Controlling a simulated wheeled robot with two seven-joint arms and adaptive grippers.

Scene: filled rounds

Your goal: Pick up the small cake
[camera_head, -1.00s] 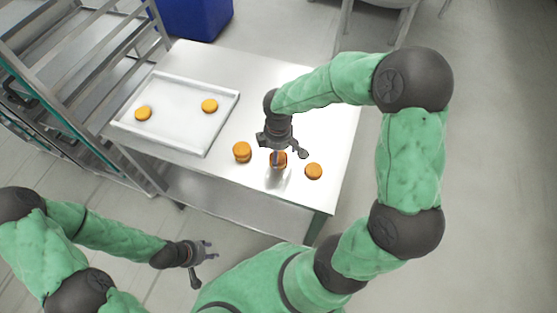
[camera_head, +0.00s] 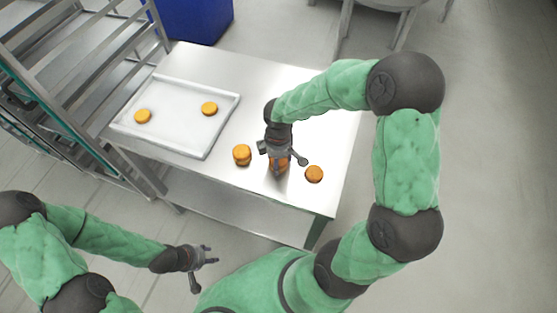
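Several small round orange-brown cakes show in the head view. One cake (camera_head: 314,174) lies on the table at the right, and a stack of cakes (camera_head: 242,154) stands to the left. Another cake (camera_head: 279,168) is between them, partly hidden under my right gripper (camera_head: 281,160). That gripper points down over it with its fingers spread; I cannot tell whether they touch it. Two more cakes, a left one (camera_head: 142,116) and a right one (camera_head: 209,108), lie on the white tray (camera_head: 180,128). My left gripper (camera_head: 205,266) is open and empty, away from the table.
The steel table (camera_head: 300,85) has bare room behind my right arm and along its front edge. A metal rack (camera_head: 95,60) stands close on the left.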

